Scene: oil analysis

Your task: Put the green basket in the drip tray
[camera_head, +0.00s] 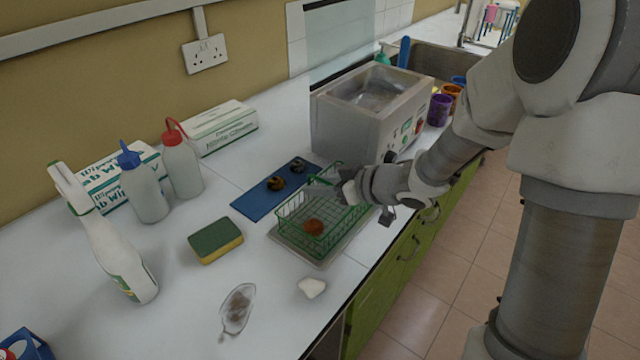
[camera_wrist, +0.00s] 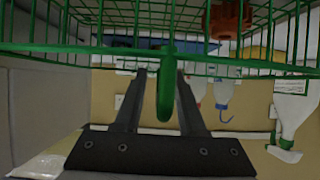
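The green wire basket (camera_head: 295,213) stands upright in or just over the shallow metal drip tray (camera_head: 322,261); I cannot tell if its base rests fully. A brown-orange gear-like part (camera_head: 314,227) lies inside it and also shows in the wrist view (camera_wrist: 228,18). My gripper (camera_head: 340,186) is at the basket's right side by its handle. In the wrist view the green handle (camera_wrist: 165,85) lies between my two fingers (camera_wrist: 162,75), with a gap visible beside it, so the fingers look open around it.
A blue mat (camera_head: 255,206) with dark parts lies behind the tray. A grey bath machine (camera_head: 350,125) stands at the back right. A sponge (camera_head: 215,241), a white piece (camera_head: 311,287) and a clear dish (camera_head: 238,308) lie left and front. Bottles (camera_head: 145,187) stand further left.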

